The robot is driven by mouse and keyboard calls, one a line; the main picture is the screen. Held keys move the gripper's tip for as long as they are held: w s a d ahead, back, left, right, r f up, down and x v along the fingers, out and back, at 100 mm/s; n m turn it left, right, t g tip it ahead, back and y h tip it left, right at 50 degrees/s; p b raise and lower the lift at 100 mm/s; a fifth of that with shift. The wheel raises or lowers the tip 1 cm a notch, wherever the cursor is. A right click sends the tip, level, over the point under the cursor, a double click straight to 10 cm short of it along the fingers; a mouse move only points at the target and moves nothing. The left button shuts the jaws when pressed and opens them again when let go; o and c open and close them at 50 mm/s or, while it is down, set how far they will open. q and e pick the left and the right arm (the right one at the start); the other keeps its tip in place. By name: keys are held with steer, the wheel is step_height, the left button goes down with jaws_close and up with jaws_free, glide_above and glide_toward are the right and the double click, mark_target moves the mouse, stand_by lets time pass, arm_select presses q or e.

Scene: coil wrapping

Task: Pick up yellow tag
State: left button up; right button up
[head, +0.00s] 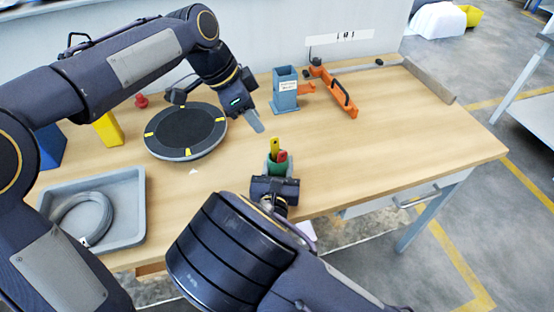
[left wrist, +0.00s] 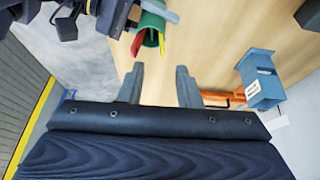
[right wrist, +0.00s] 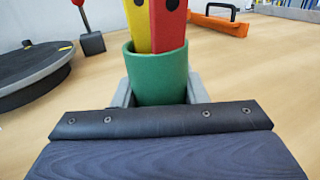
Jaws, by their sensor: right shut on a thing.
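The yellow tag (head: 275,146) stands upright in a green cup (head: 277,168), beside a red tag (head: 283,156). In the right wrist view the yellow tag (right wrist: 138,28) is on the left, the red tag (right wrist: 168,25) on the right, each with a dark hole. My right gripper (right wrist: 160,92) is shut on the green cup (right wrist: 158,75), one finger on each side. My left gripper (head: 257,125) is above the table, beyond the cup. In the left wrist view its two fingers (left wrist: 161,84) are apart with nothing between them; the cup (left wrist: 152,25) shows past them.
A round dark turntable (head: 186,130) with yellow marks is left of the cup. A grey tray (head: 132,215) holds a grey coil (head: 105,205). A blue stand (head: 285,92) and an orange tool (head: 342,97) are at the back. The table's right part is clear.

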arm_select(q)
steer(key=w+d+r+g+y, duration=0.2)
steer(key=d, duration=0.1)
steer(key=n+y, duration=0.1)
steer(key=y, duration=0.1)
glide_above(275, 140)
steer(key=a, duration=0.1)
step_height(275, 140, down, 5)
steer(key=shift+w+d+f, duration=0.1)
steer(key=shift+d+f, duration=0.15)
steer(key=shift+f, duration=1.2)
steer(key=shift+w+d+f, duration=0.1)
steer(key=shift+d+f, duration=0.1)
steer(key=shift+f, duration=1.2)
steer(key=shift+c, duration=0.3)
jaws_close()
